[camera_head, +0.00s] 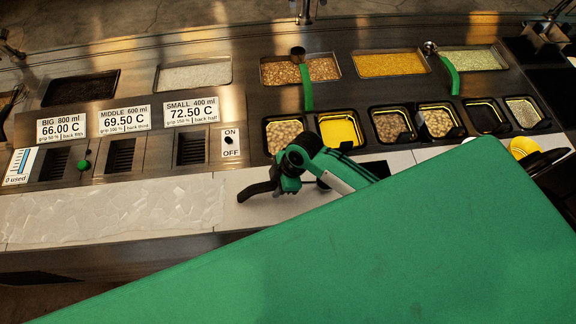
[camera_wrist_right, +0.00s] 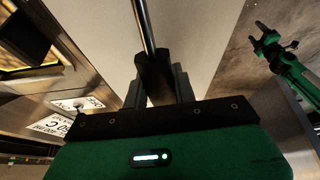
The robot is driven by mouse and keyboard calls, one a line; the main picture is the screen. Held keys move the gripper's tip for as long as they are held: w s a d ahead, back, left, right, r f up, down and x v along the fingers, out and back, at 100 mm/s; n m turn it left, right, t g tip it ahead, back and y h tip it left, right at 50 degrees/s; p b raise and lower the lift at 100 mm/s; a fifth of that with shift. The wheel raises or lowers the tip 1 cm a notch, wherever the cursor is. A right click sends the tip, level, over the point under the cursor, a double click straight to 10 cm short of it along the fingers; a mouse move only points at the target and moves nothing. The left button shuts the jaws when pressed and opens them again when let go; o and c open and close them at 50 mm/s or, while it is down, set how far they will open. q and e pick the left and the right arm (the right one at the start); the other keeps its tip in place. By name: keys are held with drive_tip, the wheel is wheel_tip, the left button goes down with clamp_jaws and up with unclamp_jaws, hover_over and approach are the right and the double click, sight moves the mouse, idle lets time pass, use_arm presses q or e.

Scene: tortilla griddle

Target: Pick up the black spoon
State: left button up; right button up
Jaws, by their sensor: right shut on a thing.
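My right gripper (camera_head: 262,190) is low over the pale counter strip in front of the food bins. In the right wrist view its black fingers (camera_wrist_right: 166,82) are shut around a thin dark handle (camera_wrist_right: 145,25), which runs up out of the frame. I take this handle to be the black spoon; its bowl end is not visible in that view. In the head view a dark curved shape lies at the gripper's end, and I cannot tell finger from spoon there. My left gripper does not show in the head view.
Small bins with black handles, such as the yellow bin (camera_head: 340,128), stand behind the gripper. A green-handled ladle (camera_head: 307,88) rests at the bean tray (camera_head: 325,68). The white work surface (camera_head: 110,212) lies left. A large green surface fills the lower right.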

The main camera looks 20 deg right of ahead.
wheel_tip(320, 180, up, 20)
drive_tip(key=b, duration=0.5)
idle(1.0)
